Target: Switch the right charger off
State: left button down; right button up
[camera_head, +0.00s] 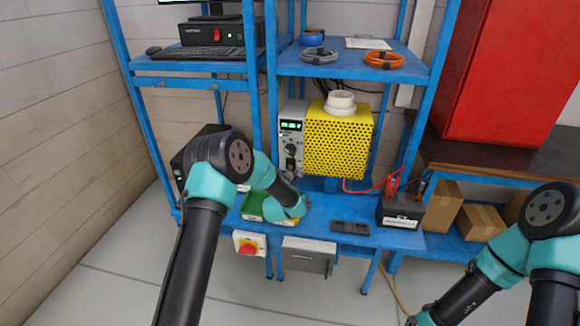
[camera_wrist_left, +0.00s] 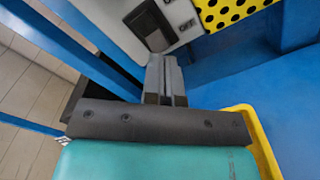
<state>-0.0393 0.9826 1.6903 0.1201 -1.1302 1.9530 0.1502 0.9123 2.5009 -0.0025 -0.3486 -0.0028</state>
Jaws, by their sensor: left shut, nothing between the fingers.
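The right charger has a grey front panel (camera_head: 291,138) with a lit green display and dark knobs, on the side of a yellow perforated housing (camera_head: 338,145). In the left wrist view its pale panel (camera_wrist_left: 190,15) carries a black rocker switch (camera_wrist_left: 150,26). My left gripper (camera_head: 297,177) is at the charger's lower front, partly hidden by its own wrist. In the left wrist view its grey fingers (camera_wrist_left: 164,62) are shut and empty, just below the switch; I cannot tell whether they touch. My right arm is at the lower right, its gripper outside the picture.
A green and yellow tray (camera_head: 252,207) lies under my left wrist. A dark flat tray (camera_head: 350,228) and a black battery (camera_head: 401,211) with red cable stand to the right. A red emergency button (camera_head: 249,247) sits on the bench's front edge. Blue posts flank the charger.

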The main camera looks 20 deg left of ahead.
pick_arm(q)
jog(key=shift+w+a, duration=0.15)
jog(key=shift+w, duration=1.3)
dwell(0.6)
jog(key=s, duration=0.9)
jog(key=shift+d, duration=0.35)
dwell(0.5)
